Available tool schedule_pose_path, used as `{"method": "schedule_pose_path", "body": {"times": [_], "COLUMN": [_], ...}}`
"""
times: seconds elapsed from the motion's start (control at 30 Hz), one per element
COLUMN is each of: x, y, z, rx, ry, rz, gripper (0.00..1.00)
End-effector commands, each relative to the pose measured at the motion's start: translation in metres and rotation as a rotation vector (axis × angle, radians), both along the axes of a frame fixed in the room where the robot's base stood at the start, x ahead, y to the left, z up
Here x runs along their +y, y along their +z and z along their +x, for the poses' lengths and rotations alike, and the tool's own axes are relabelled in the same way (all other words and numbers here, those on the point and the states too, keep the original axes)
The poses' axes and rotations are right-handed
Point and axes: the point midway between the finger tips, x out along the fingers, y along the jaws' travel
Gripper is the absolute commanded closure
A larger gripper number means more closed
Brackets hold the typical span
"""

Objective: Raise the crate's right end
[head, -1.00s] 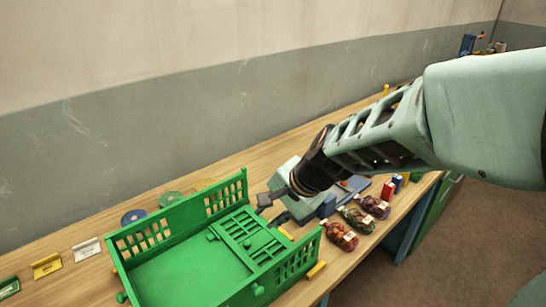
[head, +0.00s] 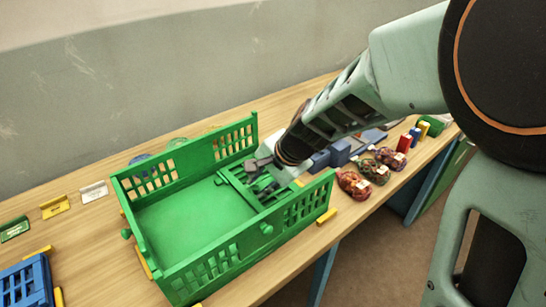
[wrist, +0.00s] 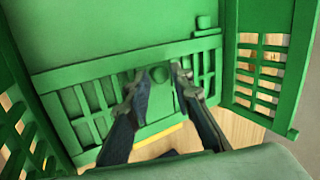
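The green crate (head: 150,262) stands on the wooden bench. Its right end panel (head: 232,184) lies folded down inward, low over the floor, while the other walls stand upright. In the wrist view the slatted panel (wrist: 95,92) runs across the picture, with a round knob (wrist: 160,75) on it. My gripper (head: 262,168) is low over this panel. In the wrist view my gripper (wrist: 160,84) has its fingers apart, one on each side of the knob. I cannot tell whether they touch it.
Produce sacks (head: 353,183) lie to the right of the crate, near the bench edge. A blue crate (head: 25,282) is at the lower left. Small label cards (head: 54,207) stand left of the crate.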

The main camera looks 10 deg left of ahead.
Motion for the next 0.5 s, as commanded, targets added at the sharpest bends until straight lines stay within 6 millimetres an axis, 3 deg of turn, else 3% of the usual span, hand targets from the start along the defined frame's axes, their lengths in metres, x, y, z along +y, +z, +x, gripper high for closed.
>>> {"method": "schedule_pose_path", "body": {"times": [0.27, 0.43, 0.5], "x": [0.0005, 0.0004, 0.0004], "y": [-0.0001, -0.0002, -0.0002], "z": [0.0003, 0.0002, 0.0002], "rx": [0.0, 0.0, 0.0], "ry": [0.0, 0.001, 0.001], "rz": [0.0, 0.0, 0.0], "gripper": [0.8, 0.99, 1.0]}}
